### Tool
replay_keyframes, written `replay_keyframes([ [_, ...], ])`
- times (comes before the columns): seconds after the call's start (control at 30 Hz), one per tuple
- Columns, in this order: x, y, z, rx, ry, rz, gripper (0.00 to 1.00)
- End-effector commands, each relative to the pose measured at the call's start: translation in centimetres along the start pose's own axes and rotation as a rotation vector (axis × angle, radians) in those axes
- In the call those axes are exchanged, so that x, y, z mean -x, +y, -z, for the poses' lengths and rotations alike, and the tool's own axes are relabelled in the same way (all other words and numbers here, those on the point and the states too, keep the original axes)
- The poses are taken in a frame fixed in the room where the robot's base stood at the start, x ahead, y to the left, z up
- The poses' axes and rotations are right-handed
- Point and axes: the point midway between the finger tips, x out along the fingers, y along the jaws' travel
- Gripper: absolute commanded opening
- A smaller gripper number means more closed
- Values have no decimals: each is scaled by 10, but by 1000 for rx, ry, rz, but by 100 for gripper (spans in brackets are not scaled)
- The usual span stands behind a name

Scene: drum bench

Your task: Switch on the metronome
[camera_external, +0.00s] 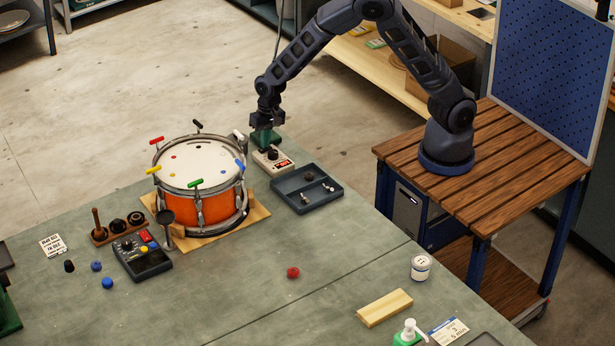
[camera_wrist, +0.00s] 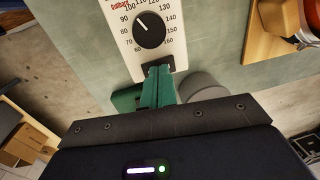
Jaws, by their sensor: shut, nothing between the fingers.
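In the external view my gripper (camera_external: 265,131) points down at the metronome's far end.
An orange drum (camera_external: 212,207) with coloured-handled keys stands left of the metronome. A dark tray (camera_external: 318,204) with small parts lies to the right. A grey cylinder (camera_wrist: 203,88) and a green object (camera_wrist: 124,99) are close beside my fingers.

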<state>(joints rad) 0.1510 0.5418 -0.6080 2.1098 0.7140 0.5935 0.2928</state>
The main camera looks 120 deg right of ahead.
Motion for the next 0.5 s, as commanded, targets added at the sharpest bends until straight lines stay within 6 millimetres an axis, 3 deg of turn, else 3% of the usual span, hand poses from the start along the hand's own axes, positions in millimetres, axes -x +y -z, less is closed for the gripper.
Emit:
replay_keyframes([
  [0.23, 16, -4, 0, 1, 0, 2, 0],
  [0.5, 66, -17, 0, 2, 1, 4, 0],
])
